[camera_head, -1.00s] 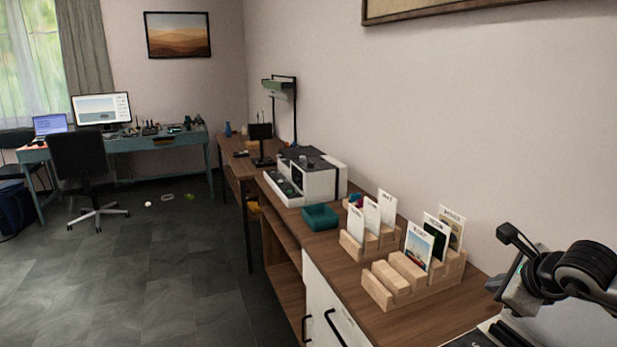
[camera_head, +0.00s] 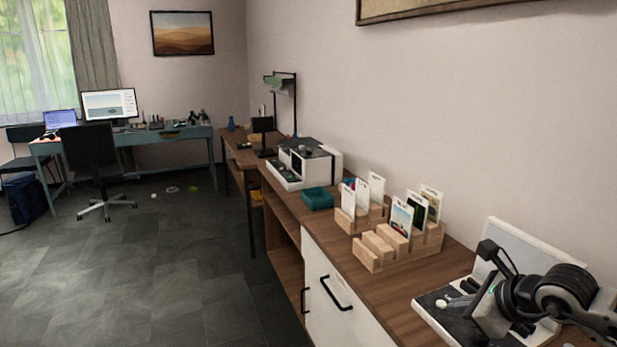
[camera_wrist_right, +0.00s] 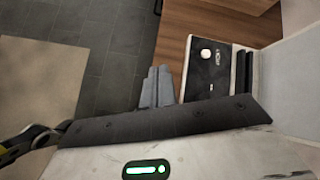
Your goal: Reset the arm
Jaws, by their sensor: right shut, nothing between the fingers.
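My right arm reaches in from the right edge in the head view, and its gripper (camera_head: 488,312) is over the near end of the wooden counter (camera_head: 390,285). In the right wrist view my gripper's two grey fingers (camera_wrist_right: 158,88) are together with nothing between them. They show near the edge of the counter, beside a black-and-white device (camera_wrist_right: 208,70). Much of that device (camera_head: 436,306) is behind my arm in the head view. My left gripper is in neither view.
Wooden card racks (camera_head: 372,256) with several upright cards stand on the counter beyond my arm. A teal tray (camera_head: 317,199) and a white machine (camera_head: 318,165) are farther back. A wall bounds the right side. The grey floor (camera_head: 150,270) at left is open.

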